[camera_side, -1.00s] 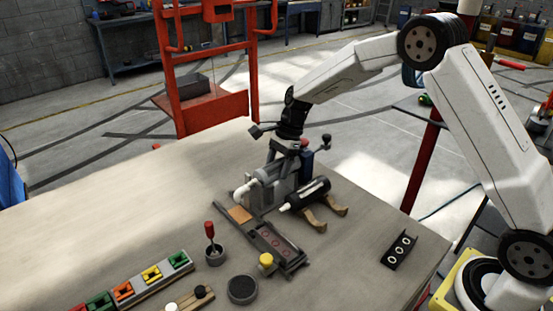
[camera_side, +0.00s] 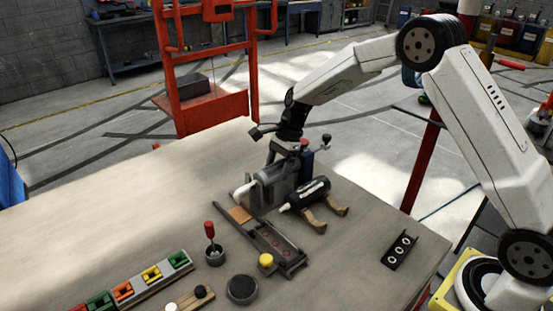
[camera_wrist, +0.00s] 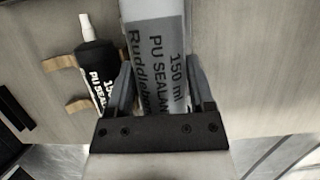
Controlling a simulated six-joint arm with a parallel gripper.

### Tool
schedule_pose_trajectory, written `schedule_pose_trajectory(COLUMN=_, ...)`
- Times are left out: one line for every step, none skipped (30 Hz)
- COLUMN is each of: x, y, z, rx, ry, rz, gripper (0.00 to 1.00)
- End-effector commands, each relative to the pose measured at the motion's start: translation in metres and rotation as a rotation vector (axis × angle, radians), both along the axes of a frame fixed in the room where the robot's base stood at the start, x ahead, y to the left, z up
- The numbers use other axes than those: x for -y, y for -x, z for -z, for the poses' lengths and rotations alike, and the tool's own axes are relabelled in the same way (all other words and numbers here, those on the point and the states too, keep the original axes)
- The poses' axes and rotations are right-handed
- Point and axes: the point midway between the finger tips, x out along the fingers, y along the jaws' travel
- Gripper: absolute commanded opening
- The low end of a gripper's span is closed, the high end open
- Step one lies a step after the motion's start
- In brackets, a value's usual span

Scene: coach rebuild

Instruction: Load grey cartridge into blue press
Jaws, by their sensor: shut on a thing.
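My gripper (camera_wrist: 160,88) is shut on the grey cartridge (camera_wrist: 152,50), with one finger on each side of its body. Its printed label reads "150 ml PU SEALANT", partly cut off. In the side view, my gripper (camera_side: 284,166) holds the grey cartridge (camera_side: 266,183) near the middle of the table, its white nozzle toward the left.
A black cartridge (camera_side: 312,192) lies on a wooden cradle (camera_side: 335,206) beside my gripper; it also shows in the wrist view (camera_wrist: 92,62). A dark rail (camera_side: 270,238) with a yellow knob (camera_side: 266,260) lies in front. Coloured blocks stand lower left. The table's left part is clear.

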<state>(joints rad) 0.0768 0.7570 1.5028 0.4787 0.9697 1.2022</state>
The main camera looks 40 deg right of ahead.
Motion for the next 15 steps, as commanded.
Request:
schedule_pose_trajectory(x=-0.0001, y=-0.0002, z=-0.0004, rx=0.001, ry=0.000, rz=0.000, gripper=0.00)
schedule_pose_trajectory(x=0.0000, y=-0.0003, z=-0.0004, rx=0.001, ry=0.000, rz=0.000, gripper=0.00)
schedule_pose_trajectory(x=0.0000, y=-0.0002, z=-0.0004, rx=0.001, ry=0.000, rz=0.000, gripper=0.00)
schedule_pose_trajectory(x=0.0000, y=-0.0002, z=-0.0004, rx=0.001, ry=0.000, rz=0.000, gripper=0.00)
schedule_pose_trajectory(x=0.0000, y=-0.0002, z=-0.0004, rx=0.001, ry=0.000, rz=0.000, gripper=0.00)
schedule_pose_trajectory(x=0.0000, y=-0.0002, z=-0.0004, rx=0.001, ry=0.000, rz=0.000, gripper=0.00)
schedule_pose_trajectory(x=0.0000, y=-0.0002, z=-0.0004, rx=0.001, ry=0.000, rz=0.000, gripper=0.00)
schedule_pose_trajectory(x=0.0000, y=-0.0002, z=-0.0004, rx=0.001, ry=0.000, rz=0.000, gripper=0.75)
schedule_pose_trajectory(x=0.0000, y=-0.0002, z=-0.0004, rx=0.001, ry=0.000, rz=0.000, gripper=0.88)
schedule_pose_trajectory(x=0.0001, y=-0.0002, z=-0.0004, rx=0.001, ry=0.000, rz=0.000, gripper=0.97)
schedule_pose_trajectory(x=-0.0001, y=-0.0002, z=-0.0004, rx=0.001, ry=0.000, rz=0.000, gripper=1.00)
schedule_pose_trajectory(x=0.0000, y=-0.0002, z=-0.0003, rx=0.001, ry=0.000, rz=0.000, gripper=1.00)
schedule_pose_trajectory(x=0.0000, y=-0.0002, z=-0.0003, rx=0.001, ry=0.000, rz=0.000, gripper=1.00)
schedule_pose_trajectory(x=0.0000, y=-0.0001, z=-0.0003, rx=0.000, ry=0.000, rz=0.000, gripper=1.00)
schedule_pose_trajectory(x=0.0000, y=-0.0001, z=-0.0002, rx=0.000, ry=0.000, rz=0.000, gripper=1.00)
